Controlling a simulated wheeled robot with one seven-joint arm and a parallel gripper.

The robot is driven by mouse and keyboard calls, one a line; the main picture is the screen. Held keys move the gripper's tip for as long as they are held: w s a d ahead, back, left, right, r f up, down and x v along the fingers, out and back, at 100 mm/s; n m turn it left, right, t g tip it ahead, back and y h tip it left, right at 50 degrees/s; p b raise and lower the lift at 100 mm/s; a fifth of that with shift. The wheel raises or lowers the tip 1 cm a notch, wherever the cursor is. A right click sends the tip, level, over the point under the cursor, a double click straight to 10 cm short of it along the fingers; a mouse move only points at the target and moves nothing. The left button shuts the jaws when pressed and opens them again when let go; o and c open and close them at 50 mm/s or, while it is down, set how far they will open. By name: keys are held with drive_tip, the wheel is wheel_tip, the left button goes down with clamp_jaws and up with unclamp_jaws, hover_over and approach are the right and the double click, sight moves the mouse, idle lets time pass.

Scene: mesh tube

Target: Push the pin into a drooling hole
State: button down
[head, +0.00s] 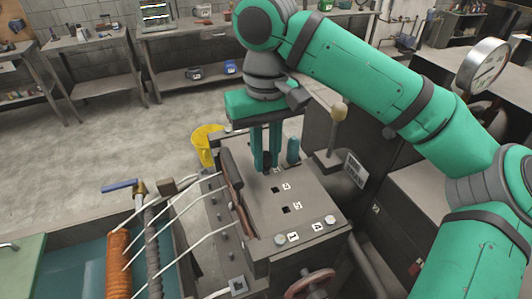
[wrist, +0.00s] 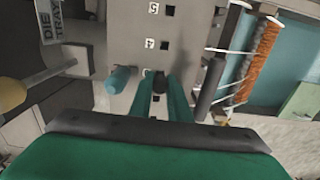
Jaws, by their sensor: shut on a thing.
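My gripper (head: 267,163) points down over the far end of the grey block's top plate (head: 262,207). Its two green fingers are shut on a small dark pin (head: 267,157). In the wrist view the dark pin (wrist: 159,82) shows between the fingertips (wrist: 160,85). Its lower end is hidden, so I cannot tell whether it sits in a hole. Two square holes lie nearer on the plate, by the label 4 (head: 275,190) and the label 5 (head: 286,210); they look dark and open. I cannot make out any drool at them.
A teal cylinder (head: 293,150) stands close beside the fingers. A dark bar (head: 231,180) runs along the plate's left edge. White strands (head: 185,215) stretch left to an orange roll (head: 118,262). A knobbed lever (head: 338,118) stands right; a yellow bucket (head: 207,143) is behind.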

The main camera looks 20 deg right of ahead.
drive_tip(key=shift+f, duration=0.45)
idle(0.5)
drive_tip(key=c, duration=1.6)
unclamp_jaws()
wheel_tip(320, 180, up, 10)
drive_tip(key=shift+r, duration=0.35)
